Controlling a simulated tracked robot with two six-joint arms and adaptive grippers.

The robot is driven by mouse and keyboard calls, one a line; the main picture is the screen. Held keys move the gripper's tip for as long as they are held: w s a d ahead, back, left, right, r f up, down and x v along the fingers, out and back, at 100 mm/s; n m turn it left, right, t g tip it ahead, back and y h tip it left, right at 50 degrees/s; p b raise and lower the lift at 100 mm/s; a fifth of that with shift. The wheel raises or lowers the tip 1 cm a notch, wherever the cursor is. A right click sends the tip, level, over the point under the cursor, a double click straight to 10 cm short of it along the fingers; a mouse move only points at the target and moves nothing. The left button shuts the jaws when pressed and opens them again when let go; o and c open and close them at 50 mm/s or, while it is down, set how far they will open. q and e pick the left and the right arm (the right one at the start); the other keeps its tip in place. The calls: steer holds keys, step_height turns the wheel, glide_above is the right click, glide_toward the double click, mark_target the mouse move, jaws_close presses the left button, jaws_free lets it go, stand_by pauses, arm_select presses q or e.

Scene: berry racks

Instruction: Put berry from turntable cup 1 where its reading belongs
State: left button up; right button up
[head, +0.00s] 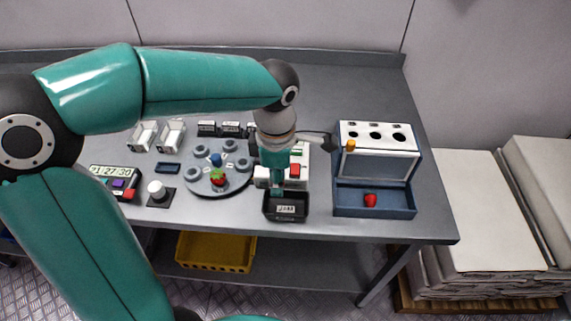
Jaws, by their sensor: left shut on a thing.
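A grey round turntable (205,191) stands mid-table with several cups around a blue centre knob. A red berry with green leaves (218,179) sits at its front cup. Cup numbers are too small to read. My left gripper (278,188) points down, just right of the turntable, at the back edge of a black open box with a pale label (286,209). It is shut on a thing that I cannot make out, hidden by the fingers. Another red berry (370,200) lies in the tray of a blue rack (345,205) at the right. My right gripper is out of view.
A white device with a red button (295,170) stands behind the black box. A green-digit display (107,171) and a white knob (157,190) are at left. The far right tabletop is clear.

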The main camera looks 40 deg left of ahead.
arm_select(q)
steer(key=shift+s+a+f+b, duration=0.15)
steer(key=shift+s+f+b, duration=0.05)
steer(key=shift+f+b, duration=2.15)
steer(key=shift+f, duration=0.4)
steer(key=o, duration=0.7)
steer(key=shift+r, duration=0.1)
steer(key=shift+r+p, duration=2.4)
steer(key=shift+r, duration=0.6)
